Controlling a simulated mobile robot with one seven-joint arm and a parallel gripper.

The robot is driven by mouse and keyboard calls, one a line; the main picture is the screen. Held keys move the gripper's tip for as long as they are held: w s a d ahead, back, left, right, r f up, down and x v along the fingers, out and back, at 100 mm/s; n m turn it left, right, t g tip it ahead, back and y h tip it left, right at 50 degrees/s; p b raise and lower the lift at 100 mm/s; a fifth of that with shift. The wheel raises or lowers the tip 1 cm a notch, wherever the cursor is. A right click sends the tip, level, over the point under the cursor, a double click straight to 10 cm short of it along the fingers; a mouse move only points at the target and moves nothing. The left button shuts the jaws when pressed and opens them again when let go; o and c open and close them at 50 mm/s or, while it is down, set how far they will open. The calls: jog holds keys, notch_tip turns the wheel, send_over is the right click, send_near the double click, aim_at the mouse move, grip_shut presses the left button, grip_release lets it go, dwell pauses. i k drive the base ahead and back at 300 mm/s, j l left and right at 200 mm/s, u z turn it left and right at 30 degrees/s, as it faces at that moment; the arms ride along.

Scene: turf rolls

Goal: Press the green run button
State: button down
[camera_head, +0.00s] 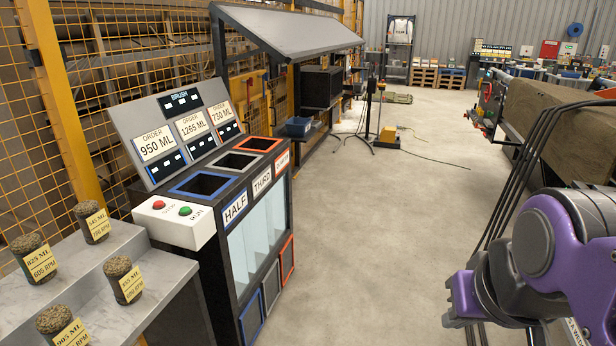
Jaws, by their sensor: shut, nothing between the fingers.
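The green run button (185,211) sits on top of a white control box (174,232). Nothing covers or touches the green button. My purple and grey arm shows at the lower right, well apart from the box across open floor. My gripper is not in the picture.
The stand has bins with a blue rim (203,185), a grey rim and an orange rim, below a sloped order panel (153,117). A grey stepped shelf (165,262) with several labelled turf rolls stands left of it. The floor (370,230) to the right is clear.

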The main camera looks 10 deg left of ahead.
aim_at(184, 210)
jog(key=i+u, duration=0.25)
jog(key=i, duration=0.25)
jog(key=i+l+u, duration=0.2)
jog(key=i, duration=0.3)
jog(key=i+u, duration=0.45)
jog(key=u, duration=0.3)
jog(key=i+l+u, duration=0.1)
jog(key=u, duration=0.25)
jog(key=i+l+u, duration=0.15)
jog(key=i+u, duration=0.2)
jog(key=i+l+u, duration=0.35)
jog(key=k+l+u, duration=0.2)
jog(key=k+u, duration=0.15)
jog(key=k, duration=0.25)
jog(key=i+j+z, duration=0.15)
jog(key=i, duration=0.15)
jog(key=i+j+z, duration=0.2)
jog(key=i+l, duration=0.05)
jog(key=i, duration=0.05)
